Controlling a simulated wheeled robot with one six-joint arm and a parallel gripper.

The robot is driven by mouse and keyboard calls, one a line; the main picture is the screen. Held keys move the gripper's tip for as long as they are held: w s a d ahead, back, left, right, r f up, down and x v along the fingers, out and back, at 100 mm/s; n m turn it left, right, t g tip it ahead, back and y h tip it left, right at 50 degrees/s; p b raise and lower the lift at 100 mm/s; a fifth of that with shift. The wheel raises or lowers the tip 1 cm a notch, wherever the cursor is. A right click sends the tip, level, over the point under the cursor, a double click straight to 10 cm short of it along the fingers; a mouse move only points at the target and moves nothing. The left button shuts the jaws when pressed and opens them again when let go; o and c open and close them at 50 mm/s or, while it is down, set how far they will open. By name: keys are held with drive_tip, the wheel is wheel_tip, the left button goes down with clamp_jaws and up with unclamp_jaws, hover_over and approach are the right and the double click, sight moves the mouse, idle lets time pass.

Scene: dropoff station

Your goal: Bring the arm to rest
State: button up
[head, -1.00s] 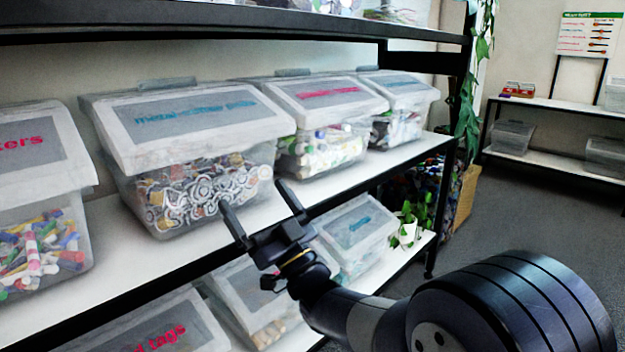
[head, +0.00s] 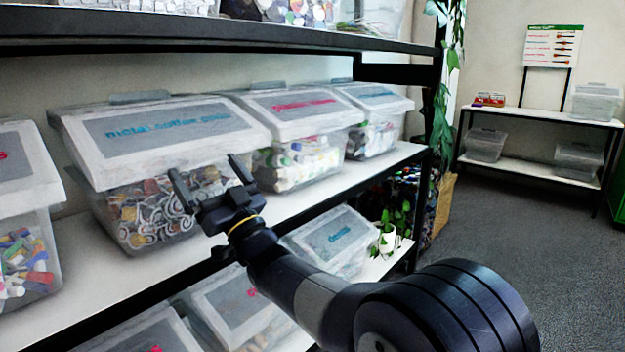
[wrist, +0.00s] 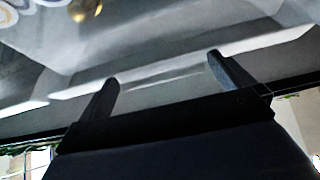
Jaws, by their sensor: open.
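My gripper (head: 212,178) is open, with its two fingers spread and nothing seen between them. In the head view it overlaps the front of the clear bin of metal coffee pods (head: 150,205), at the edge of the shelf. I cannot tell whether it touches the bin. In the wrist view the open fingers (wrist: 162,82) point toward a pale shelf surface and the blurred clear wall of a bin. My arm reaches from the lower right up to the shelf.
More lidded bins stand on the same white shelf (head: 395,160), including a bin of markers (head: 295,165). Bins also fill the lower shelf, beside a small potted plant (head: 388,240). A black upper shelf (head: 200,38) hangs above. Open grey floor (head: 510,245) lies to the right.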

drive_tip(key=shift+f, duration=0.1)
drive_tip(key=v, duration=1.1)
drive_tip(key=x, duration=1.1)
drive_tip(key=shift+a, duration=0.1)
drive_tip(key=shift+s+d+r+p, duration=0.15)
drive_tip(key=shift+d+r+p, duration=0.1)
drive_tip(key=shift+r+p, duration=0.4)
drive_tip(key=shift+s+d+r+p, duration=0.15)
drive_tip(key=shift+d+r+p, duration=0.05)
drive_tip(key=shift+r+p, duration=0.4)
wheel_tip(320, 180, up, 14)
drive_tip(key=d+g+h+p, duration=0.1)
drive_tip(key=g+h+p, duration=0.2)
drive_tip(key=p, duration=2.5)
drive_tip(key=shift+s+h, duration=0.45)
drive_tip(key=shift+h, duration=0.15)
drive_tip(key=shift+g, duration=0.3)
